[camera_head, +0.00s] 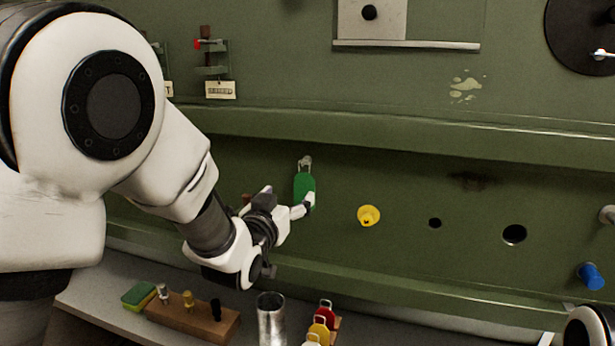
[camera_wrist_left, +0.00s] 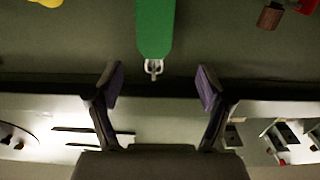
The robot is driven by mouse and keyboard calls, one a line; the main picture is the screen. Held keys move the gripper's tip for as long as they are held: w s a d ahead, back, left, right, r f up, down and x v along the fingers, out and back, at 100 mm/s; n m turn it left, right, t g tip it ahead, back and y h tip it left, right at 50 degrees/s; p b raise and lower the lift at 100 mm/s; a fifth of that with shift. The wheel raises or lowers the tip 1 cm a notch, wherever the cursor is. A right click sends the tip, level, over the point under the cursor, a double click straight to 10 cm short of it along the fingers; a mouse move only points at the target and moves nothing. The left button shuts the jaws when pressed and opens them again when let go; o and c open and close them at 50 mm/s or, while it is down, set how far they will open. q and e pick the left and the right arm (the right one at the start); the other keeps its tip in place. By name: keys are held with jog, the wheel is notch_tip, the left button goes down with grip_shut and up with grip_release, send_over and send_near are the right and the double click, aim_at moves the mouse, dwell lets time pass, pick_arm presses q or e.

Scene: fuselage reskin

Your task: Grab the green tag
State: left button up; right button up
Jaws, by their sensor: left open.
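The green tag (camera_head: 304,186) hangs from a small metal hook on the green panel in the head view. In the left wrist view the green tag (camera_wrist_left: 156,28) comes down from the top edge, with its metal loop (camera_wrist_left: 153,68) at its lower end. My left gripper (camera_head: 289,199) is close to the tag, and one pale fingertip overlaps the tag's lower part in the head view. In the left wrist view the two dark fingers of my left gripper (camera_wrist_left: 159,88) are spread wide, with nothing between the tips. My right gripper does not show.
A yellow plug (camera_head: 368,216), two holes and a blue plug (camera_head: 591,276) are on the panel to the right. Below, a shelf holds a wooden block (camera_head: 193,318), a sponge (camera_head: 138,294), a metal cup (camera_head: 271,322) and coloured tags (camera_head: 322,325). A ledge runs above the tag.

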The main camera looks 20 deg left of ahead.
aim_at(304, 183)
pick_arm(q)
jog(key=w+p, duration=0.1)
jog(key=w, duration=0.1)
jog(key=w+p, duration=0.1)
jog(key=w, duration=0.1)
jog(key=w+d+p, duration=0.1)
jog(key=w+p, duration=0.1)
jog(key=shift+w+r, duration=0.15)
jog(key=shift+w, duration=0.15)
jog(key=shift+w+f, duration=0.2)
jog(key=shift+w, duration=0.1)
jog(key=c, duration=0.9)
